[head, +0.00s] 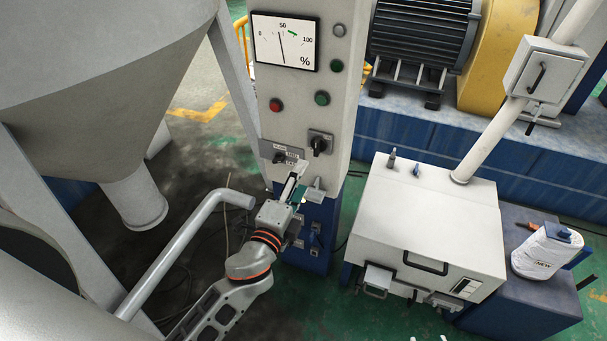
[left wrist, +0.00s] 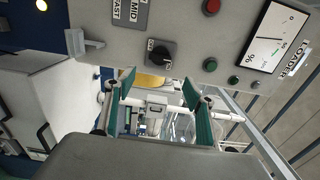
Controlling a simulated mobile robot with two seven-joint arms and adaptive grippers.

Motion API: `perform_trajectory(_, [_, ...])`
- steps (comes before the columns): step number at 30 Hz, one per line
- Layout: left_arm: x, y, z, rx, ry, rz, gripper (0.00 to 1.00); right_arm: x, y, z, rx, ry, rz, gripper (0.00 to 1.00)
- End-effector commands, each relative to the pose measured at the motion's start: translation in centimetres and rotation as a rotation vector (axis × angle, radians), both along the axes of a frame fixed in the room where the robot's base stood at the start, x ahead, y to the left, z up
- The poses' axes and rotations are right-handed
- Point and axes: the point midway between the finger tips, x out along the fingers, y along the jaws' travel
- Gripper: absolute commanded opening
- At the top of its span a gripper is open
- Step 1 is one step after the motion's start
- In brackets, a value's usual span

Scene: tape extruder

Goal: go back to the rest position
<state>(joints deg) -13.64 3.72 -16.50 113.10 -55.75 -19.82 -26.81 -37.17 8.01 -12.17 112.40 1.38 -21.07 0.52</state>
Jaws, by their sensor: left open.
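My left gripper (head: 298,190) is in front of the lower part of the grey control panel (head: 301,110), just under its selector switches, in the head view. In the left wrist view the two green-padded fingers of the left gripper (left wrist: 157,92) stand apart with nothing between them. A black rotary knob (left wrist: 161,53) on the panel lies just beyond the fingers there, apart from them. Contact with the panel cannot be made out in the head view. My right gripper cannot be made out; small pale bits at the bottom edge are too cut off to identify.
A white machine box (head: 425,215) with handles stands right of the panel. A white container (head: 545,252) sits at far right. Green floor (head: 330,300) shows between arm and box.

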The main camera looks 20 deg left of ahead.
Motion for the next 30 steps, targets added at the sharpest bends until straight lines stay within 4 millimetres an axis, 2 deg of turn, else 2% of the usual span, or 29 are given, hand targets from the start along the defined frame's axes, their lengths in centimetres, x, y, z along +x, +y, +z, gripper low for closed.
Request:
perform_trajectory(14, [-0.1, 0.0, 0.0, -0.002, 0.001, 0.000, 0.54, 0.0, 0.0, 0.0, 0.001, -0.001, 0.000, 0.40])
perform_trajectory(17, [-0.6, 0.1, -1.0, -0.041, 0.025, -0.003, 0.54, 0.0, 0.1, 0.0, 0.001, -0.001, 0.000, 0.40])
perform_trajectory(20, [-2.2, 0.3, -4.0, -0.168, 0.101, -0.005, 0.54, 0.0, 0.1, 0.0, 0.002, -0.001, -0.001, 0.40])
perform_trajectory(23, [-5.2, 0.6, -8.7, -0.388, 0.225, 0.008, 0.54, 0.0, 0.1, 0.1, 0.001, -0.002, 0.000, 0.40])
perform_trajectory(27, [-10.6, 0.8, -15.1, -0.745, 0.411, 0.069, 0.54, 0.0, 0.1, 0.0, 0.001, -0.002, 0.000, 0.40])
perform_trajectory(30, [-14.5, 0.8, -18.5, -0.971, 0.522, 0.131, 0.54, 0.0, 0.1, 0.0, 0.001, -0.002, 0.000, 0.40])
